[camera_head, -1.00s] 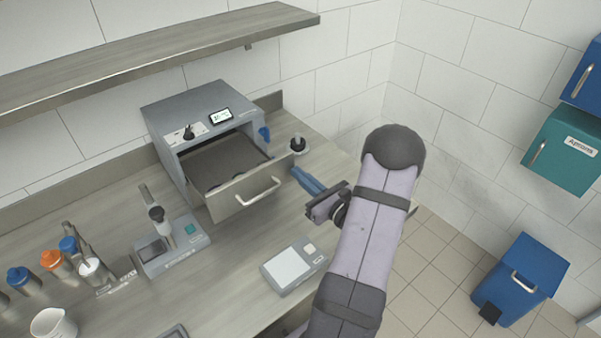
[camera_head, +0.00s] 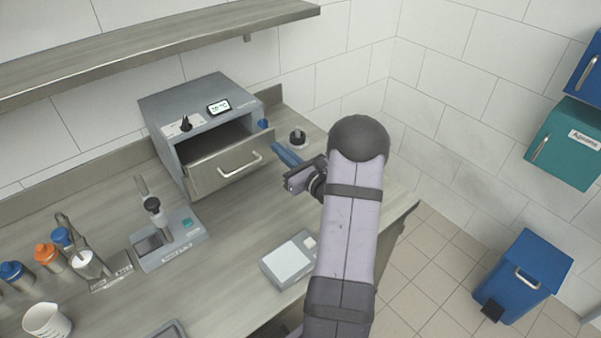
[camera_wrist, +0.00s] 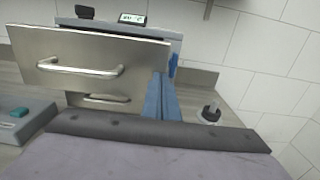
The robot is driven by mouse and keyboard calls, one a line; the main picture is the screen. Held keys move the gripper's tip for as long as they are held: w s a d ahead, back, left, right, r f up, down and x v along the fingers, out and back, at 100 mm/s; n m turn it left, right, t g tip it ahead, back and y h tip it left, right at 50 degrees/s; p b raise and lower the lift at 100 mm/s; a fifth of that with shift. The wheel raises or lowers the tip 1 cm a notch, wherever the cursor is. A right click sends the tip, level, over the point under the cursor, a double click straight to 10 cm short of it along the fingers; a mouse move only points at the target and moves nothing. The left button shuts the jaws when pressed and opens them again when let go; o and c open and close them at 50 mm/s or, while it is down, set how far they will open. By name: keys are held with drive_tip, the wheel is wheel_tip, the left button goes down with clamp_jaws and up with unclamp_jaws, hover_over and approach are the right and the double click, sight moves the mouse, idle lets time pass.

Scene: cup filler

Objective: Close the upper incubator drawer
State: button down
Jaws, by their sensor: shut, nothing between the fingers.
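The grey incubator (camera_head: 196,100) stands on the bench against the back wall. Its upper drawer (camera_head: 226,163) is partly open, with a dark gap behind the metal front and a bar handle (camera_head: 241,165). In the wrist view the upper drawer front (camera_wrist: 90,48) fills the upper left, and the lower drawer (camera_wrist: 100,103) below it sits further back. My gripper (camera_head: 280,149) has blue fingers, shut and empty, at the right end of the upper drawer front. The fingers also show in the wrist view (camera_wrist: 162,98) by that edge; I cannot tell whether they touch it.
A small black-topped item (camera_head: 298,139) stands right of the incubator. A device with a dark knob (camera_head: 165,235) is at the front left. A scale (camera_head: 291,260) lies near my arm. Bottles (camera_head: 50,258) and a white beaker (camera_head: 46,320) are far left. A shelf (camera_head: 150,50) overhangs behind.

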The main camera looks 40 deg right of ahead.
drive_tip(key=w+b, duration=0.4)
drive_tip(key=w, duration=0.6)
drive_tip(key=shift+r, duration=0.25)
drive_tip(key=shift+r, duration=0.1)
drive_tip(key=shift+s, duration=0.15)
drive_tip(key=shift+s+b, duration=0.15)
drive_tip(key=shift+b, duration=0.15)
drive_tip(key=s+b, duration=0.3)
drive_tip(key=s, duration=1)
drive_tip(key=shift+s+f+b, duration=0.3)
drive_tip(key=shift+s+f, duration=0.1)
